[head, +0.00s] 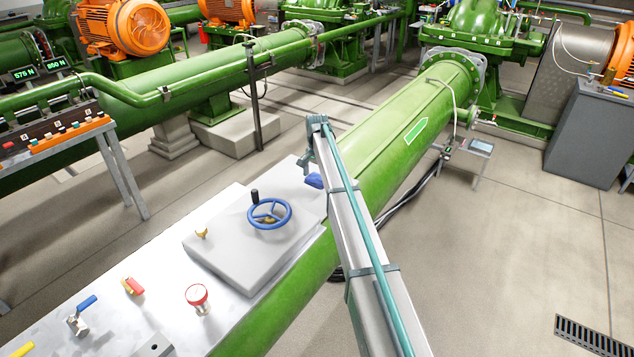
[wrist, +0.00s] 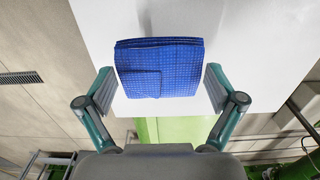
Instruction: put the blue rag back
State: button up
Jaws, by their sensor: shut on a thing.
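The blue rag (wrist: 160,68) is a folded, checked cloth between the two fingers of my gripper (wrist: 159,88) in the wrist view. My gripper is shut on it, with one finger pad at each side. In the head view, a small part of the rag (head: 314,181) shows beside my gripper (head: 309,162), near the far right end of the pale metal plate (head: 150,262). My arm hides much of the rag there. I cannot tell whether the rag touches the plate.
A raised grey box with a blue handwheel (head: 269,214) stands close by on the plate. A large green pipe (head: 400,135) runs beneath and beyond. Floor at right is mostly clear.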

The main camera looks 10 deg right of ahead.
aim_at(317, 176)
jog(key=shift+w+f, duration=0.3)
jog(key=shift+f, duration=0.05)
jog(key=shift+w+f+p, duration=0.15)
jog(key=shift+f+p, duration=0.35)
jog(key=shift+f, duration=0.45)
jog(key=shift+w+f+p, duration=0.1)
jog(key=shift+f+p, duration=0.4)
jog(key=shift+f, duration=0.4)
jog(key=shift+f, duration=0.1)
jog(key=o, duration=0.7)
notch_tip(317, 176, up, 12)
jog(key=b, duration=0.3)
jog(key=shift+b, duration=0.35)
jog(key=shift+d, duration=0.1)
